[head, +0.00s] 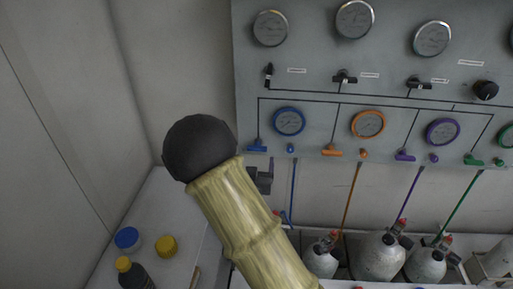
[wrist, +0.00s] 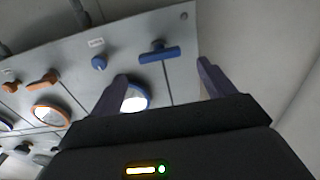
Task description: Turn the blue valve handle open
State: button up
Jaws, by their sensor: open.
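The blue valve handle (head: 256,146) is a small T-shaped lever at the lower left of the grey panel, below the blue-rimmed gauge (head: 289,121). Its bar lies crosswise to the black line on the panel. In the wrist view the blue handle (wrist: 158,53) shows just beyond the fingertips, between the two fingers in the picture. My gripper (wrist: 162,70) is open and empty, with a visible gap to the handle. In the head view my gripper (head: 263,179) shows as a dark part below the handle, mostly hidden behind my arm.
A small blue knob (head: 290,148) sits right of the handle. Orange (head: 331,151), purple (head: 404,155) and green (head: 473,159) handles follow to the right. Grey cylinders (head: 380,257) stand below. A bench with a dark bottle (head: 134,275) is at lower left.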

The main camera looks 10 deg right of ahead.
aim_at(257, 149)
jog(key=x, duration=0.2)
jog(key=p+x, duration=0.1)
jog(key=x, duration=0.4)
jog(key=shift+s+d+p, duration=0.15)
jog(key=shift+d+p, duration=0.15)
jog(key=shift+p, duration=0.1)
jog(key=shift+w+a, duration=0.3)
jog(key=shift+w, duration=0.05)
jog(key=shift+s+a, duration=0.1)
jog(key=shift+d, duration=0.2)
jog(key=c, duration=1)
